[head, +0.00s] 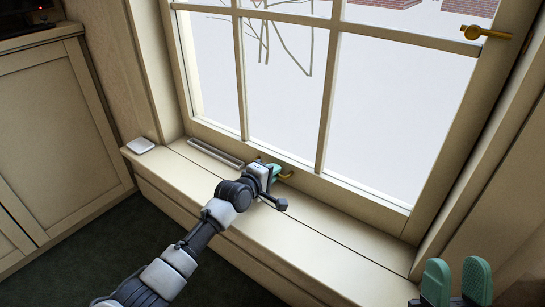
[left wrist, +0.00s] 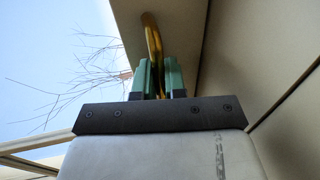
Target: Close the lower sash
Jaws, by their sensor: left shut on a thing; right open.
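The lower sash (head: 326,100) is a cream window frame with glazing bars, and its bottom rail runs close above the sill in the head view. I cannot tell whether a gap is left under the rail. A brass handle (head: 287,176) is on the bottom rail. My left gripper (head: 272,170) is at the rail, its green fingers shut on the handle. In the left wrist view the brass handle (left wrist: 153,45) stands between the two green fingers (left wrist: 159,78). My right gripper (head: 457,281) is open and empty at the lower right, apart from the window.
The sill (head: 330,236) is mostly bare. A small white box (head: 140,145) lies at its left end, and a slotted grille (head: 215,153) is set near the rail. A brass catch (head: 485,33) is at the upper right. A cream cabinet (head: 60,130) stands left.

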